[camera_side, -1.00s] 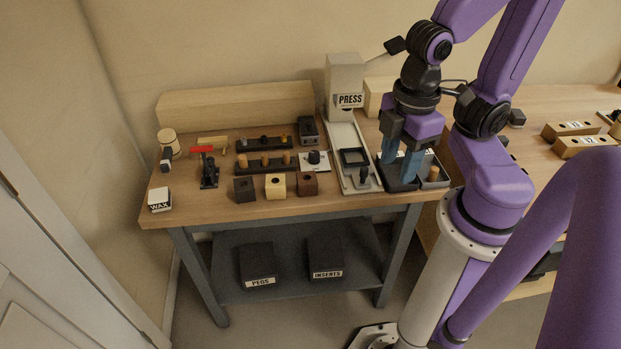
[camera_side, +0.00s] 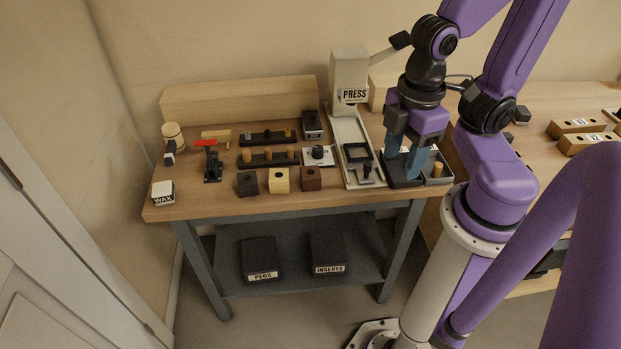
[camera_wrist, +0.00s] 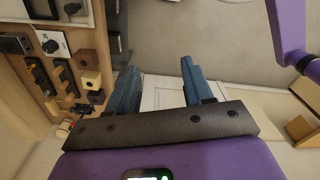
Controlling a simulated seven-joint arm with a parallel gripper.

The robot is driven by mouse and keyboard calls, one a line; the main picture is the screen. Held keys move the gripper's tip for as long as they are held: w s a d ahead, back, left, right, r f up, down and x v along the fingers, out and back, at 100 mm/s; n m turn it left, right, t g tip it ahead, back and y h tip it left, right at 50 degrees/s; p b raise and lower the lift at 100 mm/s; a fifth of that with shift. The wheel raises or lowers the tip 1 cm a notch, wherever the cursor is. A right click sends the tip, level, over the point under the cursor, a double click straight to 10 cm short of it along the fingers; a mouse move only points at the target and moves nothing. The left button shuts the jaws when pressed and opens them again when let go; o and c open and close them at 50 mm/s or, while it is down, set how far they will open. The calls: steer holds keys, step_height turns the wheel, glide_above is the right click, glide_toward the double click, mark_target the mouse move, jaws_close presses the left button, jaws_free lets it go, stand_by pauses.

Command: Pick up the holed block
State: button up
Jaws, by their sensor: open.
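Three small blocks with round holes stand in a row near the bench's front edge: a black one (camera_side: 247,184), a pale wood one (camera_side: 279,180) and a dark brown one (camera_side: 311,179). In the wrist view the brown block (camera_wrist: 87,59), pale block (camera_wrist: 91,80) and black block (camera_wrist: 98,97) lie left of the fingers. My gripper (camera_side: 402,171) is open with blue fingers, to the right of the blocks, over the dark tray area at the bench's right end. In the wrist view nothing is between its fingertips (camera_wrist: 160,72).
The press (camera_side: 349,85) and its long pale base stand between the blocks and my gripper. Behind the blocks are peg racks (camera_side: 268,157), and a red-handled clamp (camera_side: 210,160) is to their left. A WAX box (camera_side: 163,193) sits at the front left corner.

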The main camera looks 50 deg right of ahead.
steer(key=shift+o, duration=0.6)
steer(key=m, duration=2.1)
glide_above(311, 175)
step_height(311, 175, down, 7)
step_height(311, 175, down, 17)
steer(key=shift+a+r, duration=0.1)
steer(key=shift+a, duration=0.05)
